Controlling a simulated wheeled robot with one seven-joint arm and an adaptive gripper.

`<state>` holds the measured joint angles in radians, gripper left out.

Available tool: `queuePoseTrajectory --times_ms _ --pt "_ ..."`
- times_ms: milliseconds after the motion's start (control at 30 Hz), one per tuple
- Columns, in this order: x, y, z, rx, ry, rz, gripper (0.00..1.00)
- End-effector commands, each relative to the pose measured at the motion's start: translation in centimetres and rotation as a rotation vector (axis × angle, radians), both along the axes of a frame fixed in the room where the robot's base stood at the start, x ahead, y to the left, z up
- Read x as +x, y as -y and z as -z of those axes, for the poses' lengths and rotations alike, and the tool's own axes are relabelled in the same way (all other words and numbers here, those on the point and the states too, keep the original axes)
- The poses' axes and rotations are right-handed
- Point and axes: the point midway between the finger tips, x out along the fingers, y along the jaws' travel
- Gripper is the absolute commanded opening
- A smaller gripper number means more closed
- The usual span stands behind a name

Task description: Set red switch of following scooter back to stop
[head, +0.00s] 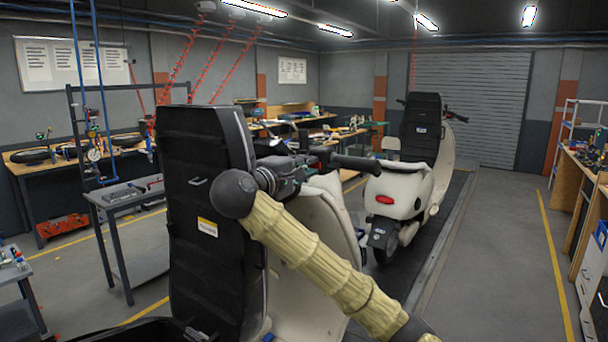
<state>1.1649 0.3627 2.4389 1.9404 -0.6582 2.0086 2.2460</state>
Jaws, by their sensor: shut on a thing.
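The near scooter (314,222), cream with a black front panel (206,265), stands close in front of me on the conveyor. Its handlebar grip (366,163) points right. My gripper (303,168) is at the inner end of this grip, beside the control housing, with its jaws closed there. The fingertips are small and partly covered by dark parts. A small reddish patch (321,152) shows at the housing; the red switch itself is mostly hidden, and I cannot tell its position. My arm in its pale yellow sleeve reaches in from the lower right.
Another cream scooter (402,195) stands ahead on the dark conveyor (410,263). A grey trolley (122,200) and workbenches stand on the left, with shelving (586,205) on the right. The aisle floor (500,270) right of the conveyor is clear.

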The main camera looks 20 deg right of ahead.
Motion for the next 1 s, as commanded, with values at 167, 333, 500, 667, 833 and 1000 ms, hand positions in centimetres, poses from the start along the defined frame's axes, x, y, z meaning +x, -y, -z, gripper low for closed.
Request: queuePoseTrajectory --times_ms 167,333,500,667,833,1000 --pt "0.0 0.0 -0.1 0.0 0.0 0.0 0.0" --pt "0.0 0.0 0.0 0.001 -0.001 0.0 0.23" --pt "0.0 0.0 0.1 0.0 -0.001 0.0 0.38" --pt "0.0 0.0 0.1 0.001 -0.002 0.001 0.38" --pt "-0.1 -0.3 0.1 0.001 -0.002 -0.001 0.38" --pt "-0.8 -1.4 0.2 0.002 -0.003 -0.004 0.38"
